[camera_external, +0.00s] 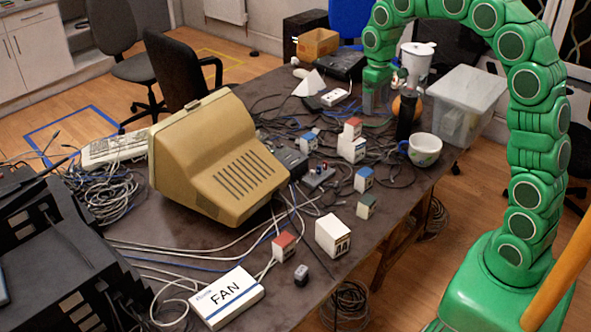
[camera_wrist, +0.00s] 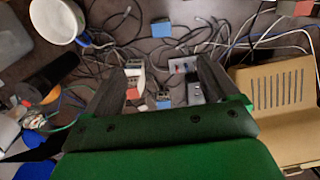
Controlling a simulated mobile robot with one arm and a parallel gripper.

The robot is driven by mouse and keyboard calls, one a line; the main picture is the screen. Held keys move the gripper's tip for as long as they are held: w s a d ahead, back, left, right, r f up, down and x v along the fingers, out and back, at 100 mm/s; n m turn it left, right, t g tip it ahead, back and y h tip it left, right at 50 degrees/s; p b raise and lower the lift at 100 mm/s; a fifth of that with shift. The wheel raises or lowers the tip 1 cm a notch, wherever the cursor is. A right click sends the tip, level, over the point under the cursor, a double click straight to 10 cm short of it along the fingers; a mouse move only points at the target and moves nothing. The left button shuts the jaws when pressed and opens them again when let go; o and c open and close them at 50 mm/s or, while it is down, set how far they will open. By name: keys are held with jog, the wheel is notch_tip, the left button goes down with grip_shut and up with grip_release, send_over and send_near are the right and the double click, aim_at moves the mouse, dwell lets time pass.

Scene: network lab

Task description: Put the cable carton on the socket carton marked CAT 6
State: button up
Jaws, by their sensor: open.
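Several small cartons stand on the dark table; the print on most is too small to read, so I cannot tell which is the cable carton or the one marked CAT 6. A red-topped white carton (camera_external: 352,127) stands at or on a white carton (camera_external: 354,150) mid-table; the red-topped one also shows in the wrist view (camera_wrist: 135,70).
A beige monitor (camera_external: 220,160) and a white FAN box (camera_external: 228,297) are at the left and front. A mug (camera_external: 422,150), dark bottle (camera_external: 405,115) and clear bin (camera_external: 466,95) are at the right. Loose cables (camera_external: 275,108) cover much of the table.

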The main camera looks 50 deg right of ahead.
jog(key=s+a, duration=0.3)
jog(key=s, duration=0.9)
jog(key=s+a, duration=0.4)
jog(key=s, duration=0.9)
jog(key=s+a+g, duration=0.1)
jog(key=s+a, duration=0.3)
jog(key=s, duration=0.8)
jog(key=shift+s, duration=0.15)
